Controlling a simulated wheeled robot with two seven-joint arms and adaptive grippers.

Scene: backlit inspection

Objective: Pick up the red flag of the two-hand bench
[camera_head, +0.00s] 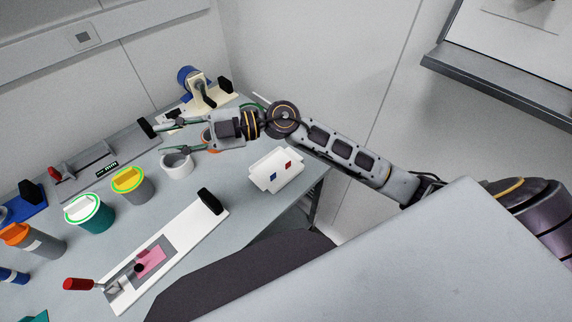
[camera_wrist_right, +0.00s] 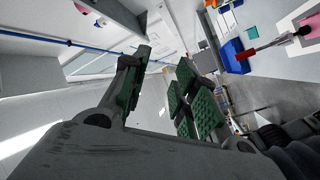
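A small red square piece (camera_head: 288,164), which looks like the red flag, shows in a low white tray (camera_head: 262,183) on the right part of the bench. A small blue square piece (camera_head: 273,174) is beside it, to the left. My right gripper (camera_head: 168,138) is up and left of the tray, pointing left, apart from the red piece. Its green-padded fingers are spread with nothing between them, also in the right wrist view (camera_wrist_right: 163,66). The red piece is not visible in the wrist view. My left gripper is not in view.
A white cup (camera_head: 177,168) stands near my right gripper's lower finger. A white board (camera_head: 189,235) with a red-handled clamp (camera_head: 80,284) lies in front. Several lidded pots, including a yellow-topped one (camera_head: 128,179), stand left. The bench between cup and tray is clear.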

